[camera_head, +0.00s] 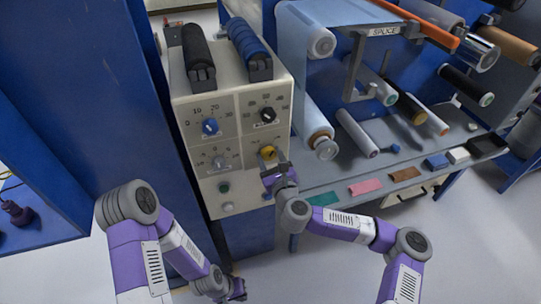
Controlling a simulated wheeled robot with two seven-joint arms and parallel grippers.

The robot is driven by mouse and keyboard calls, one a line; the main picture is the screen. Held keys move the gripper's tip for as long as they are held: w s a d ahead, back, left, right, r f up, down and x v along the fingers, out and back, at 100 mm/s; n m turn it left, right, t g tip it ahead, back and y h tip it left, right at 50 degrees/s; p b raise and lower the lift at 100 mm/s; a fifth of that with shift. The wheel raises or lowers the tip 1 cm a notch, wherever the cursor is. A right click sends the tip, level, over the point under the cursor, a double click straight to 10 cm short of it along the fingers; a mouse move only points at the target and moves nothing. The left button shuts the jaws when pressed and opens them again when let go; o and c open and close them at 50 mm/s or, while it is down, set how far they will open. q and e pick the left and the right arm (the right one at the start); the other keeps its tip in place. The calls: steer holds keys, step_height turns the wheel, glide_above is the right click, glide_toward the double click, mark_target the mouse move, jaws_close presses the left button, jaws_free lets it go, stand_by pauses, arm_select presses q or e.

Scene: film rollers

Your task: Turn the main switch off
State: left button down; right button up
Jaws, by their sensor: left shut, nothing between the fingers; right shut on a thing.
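A cream control panel (240,172) carries several knobs. A yellow knob (267,151) sits at its right middle; I cannot read a label that marks it as the main switch. My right gripper (271,164) is at this yellow knob, shut on it, and hides its lower part. My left gripper (238,290) is shut and empty, low in front of the blue base below the panel, apart from the panel.
A blue knob (210,127), a black knob (267,115), a grey knob (219,161) and a green button (224,187) share the panel. To the right, a grey shelf (330,182) holds film rollers and coloured pieces. Floor at lower right is clear.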

steer(key=n+p, duration=0.1)
steer(key=n, duration=0.1)
steer(key=shift+r+n, duration=0.15)
steer(key=shift+n, duration=0.25)
steer(key=n+p, duration=0.2)
steer(key=n, duration=0.1)
steer(key=shift+n, duration=0.3)
steer(key=n, duration=0.2)
steer(key=shift+n, duration=0.3)
steer(key=shift+f+n+p, duration=0.2)
steer(key=shift+n+p, duration=0.1)
steer(key=shift+n, duration=1.2)
steer(key=o, duration=1.1)
steer(key=shift+c, duration=0.2)
steer(key=shift+s, duration=0.15)
steer(key=p+v, duration=0.1)
steer(key=v, duration=0.6)
steer(key=shift+s, duration=0.15)
